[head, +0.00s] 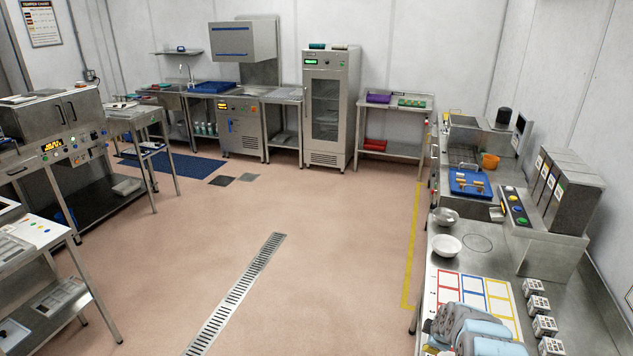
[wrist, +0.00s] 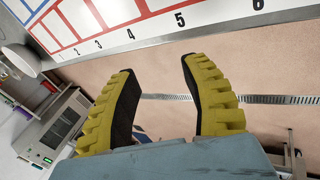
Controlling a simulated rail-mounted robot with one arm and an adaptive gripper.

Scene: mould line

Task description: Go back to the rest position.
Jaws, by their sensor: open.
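My gripper (wrist: 156,65) shows in the wrist view with two ribbed yellow fingers with black pads. The fingers are spread apart and nothing is between them. Behind the gap are the pink floor and part of a floor drain. The numbered sheet (wrist: 205,14) lies beyond the fingertips, near the bench edge, and nothing touches it. In the head view, grey and light-blue parts of my arm (head: 478,335) are at the bottom, over the near end of the sheet (head: 474,292). The fingers cannot be made out there.
The right bench holds two bowls (head: 447,245), a blue tray (head: 469,182), an orange cup (head: 490,161), a button panel (head: 516,207) and several small white-and-grey boxes (head: 538,305). A fridge cabinet (head: 328,105) stands at the back. The middle floor (head: 330,240) is clear.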

